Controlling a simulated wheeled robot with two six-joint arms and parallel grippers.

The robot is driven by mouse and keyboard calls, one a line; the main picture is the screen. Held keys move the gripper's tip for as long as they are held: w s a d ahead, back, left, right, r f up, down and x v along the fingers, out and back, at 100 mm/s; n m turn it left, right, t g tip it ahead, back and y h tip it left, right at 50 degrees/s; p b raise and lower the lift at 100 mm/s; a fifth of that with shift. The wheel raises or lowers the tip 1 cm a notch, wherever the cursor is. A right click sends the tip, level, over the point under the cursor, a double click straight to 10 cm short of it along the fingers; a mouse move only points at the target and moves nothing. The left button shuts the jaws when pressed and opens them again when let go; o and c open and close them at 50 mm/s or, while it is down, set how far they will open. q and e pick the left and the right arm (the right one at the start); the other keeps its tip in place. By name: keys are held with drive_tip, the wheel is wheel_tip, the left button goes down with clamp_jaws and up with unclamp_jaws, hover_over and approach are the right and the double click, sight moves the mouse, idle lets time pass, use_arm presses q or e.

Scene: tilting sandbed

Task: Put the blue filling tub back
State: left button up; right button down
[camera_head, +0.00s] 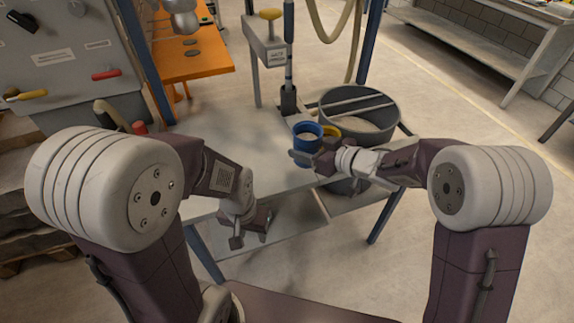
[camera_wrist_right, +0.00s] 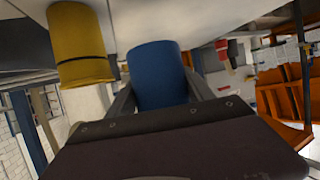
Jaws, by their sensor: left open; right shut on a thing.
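My right gripper (camera_head: 304,155) is shut on the blue tub. In the right wrist view the blue tub (camera_wrist_right: 160,72) sits between the two fingers. I cannot tell whether its base touches the table. A yellow tub (camera_head: 331,131) stands just right of it, partly hidden; it also shows in the right wrist view (camera_wrist_right: 82,45). My left gripper (camera_head: 250,228) is open and empty, low at the table's front edge.
A large round grey pan (camera_head: 359,104) with a crossbar stands behind right of the tubs. A post on a base (camera_head: 290,98) stands behind the blue tub. The table's (camera_head: 215,140) left and middle are largely clear. An orange bench (camera_head: 190,62) stands at the back left.

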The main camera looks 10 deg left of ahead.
drive_tip(key=a+f, duration=0.1)
drive_tip(key=a, duration=0.1)
drive_tip(key=w+a+f+b, duration=0.1)
drive_tip(key=a, duration=0.1)
drive_tip(key=w+a+f, duration=0.1)
drive_tip(key=a+f, duration=0.1)
drive_tip(key=shift+a, duration=0.1)
drive_tip(key=shift+w+a+f, duration=0.15)
drive_tip(key=shift+a, duration=0.25)
drive_tip(key=shift+f+b, duration=0.95)
drive_tip(key=shift+f, duration=1.05)
drive_tip(key=shift+f, duration=0.1)
drive_tip(key=shift+c, duration=2)
unclamp_jaws()
drive_tip(key=shift+d, duration=0.1)
